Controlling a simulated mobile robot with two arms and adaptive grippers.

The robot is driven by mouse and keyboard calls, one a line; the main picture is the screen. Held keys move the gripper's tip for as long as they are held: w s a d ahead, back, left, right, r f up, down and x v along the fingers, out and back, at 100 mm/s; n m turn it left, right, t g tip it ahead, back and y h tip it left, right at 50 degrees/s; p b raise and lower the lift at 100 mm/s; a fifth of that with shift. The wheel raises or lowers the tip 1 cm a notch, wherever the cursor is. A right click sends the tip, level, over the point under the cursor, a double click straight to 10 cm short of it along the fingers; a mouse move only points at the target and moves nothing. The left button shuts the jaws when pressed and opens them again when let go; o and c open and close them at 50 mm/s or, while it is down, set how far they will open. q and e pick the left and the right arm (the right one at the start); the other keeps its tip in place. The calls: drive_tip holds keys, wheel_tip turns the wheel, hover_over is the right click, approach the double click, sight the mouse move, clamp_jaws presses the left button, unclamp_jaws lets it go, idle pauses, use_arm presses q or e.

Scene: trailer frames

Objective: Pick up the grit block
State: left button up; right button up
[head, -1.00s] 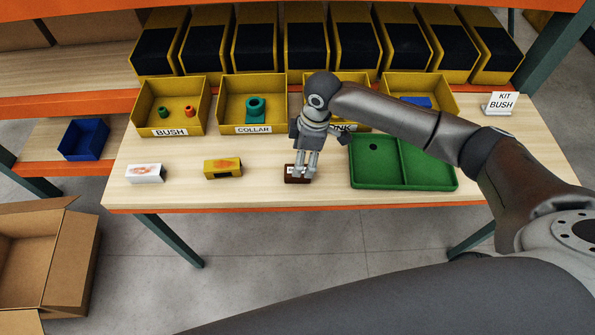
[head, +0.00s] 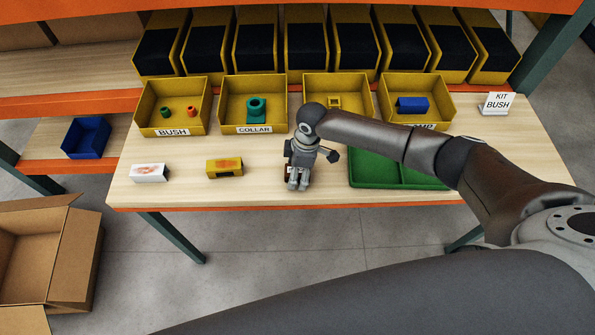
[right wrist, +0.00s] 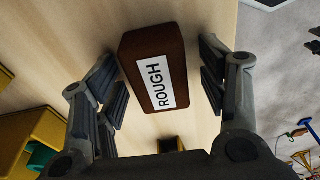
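The grit block (right wrist: 158,80) is a dark brown block with a white label reading "ROUGH". In the right wrist view it lies between the two fingers of my right gripper (right wrist: 162,92), which are open with a narrow gap on each side of the block. In the head view my right gripper (head: 298,184) points down near the front edge of the table (head: 260,190) and hides nearly all of the block. My left gripper is not in view.
A white block (head: 149,173) and a yellow block (head: 224,168) lie to the left. A green divided tray (head: 372,171) stands to the right, partly behind my arm. Yellow bins (head: 172,118) holding parts line the back. A sign (head: 495,103) stands at the back right.

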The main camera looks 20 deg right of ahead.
drive_tip(key=c, duration=1.1)
drive_tip(key=shift+r, duration=0.15)
drive_tip(key=shift+c, duration=0.2)
drive_tip(key=shift+w+r+b, duration=0.1)
drive_tip(key=shift+r+b, duration=0.4)
drive_tip(key=s+r+b, duration=0.4)
drive_tip(key=s+r, duration=0.7)
drive_tip(key=s, duration=0.3)
drive_tip(key=shift+r, duration=0.4)
drive_tip(key=shift+s, duration=0.1)
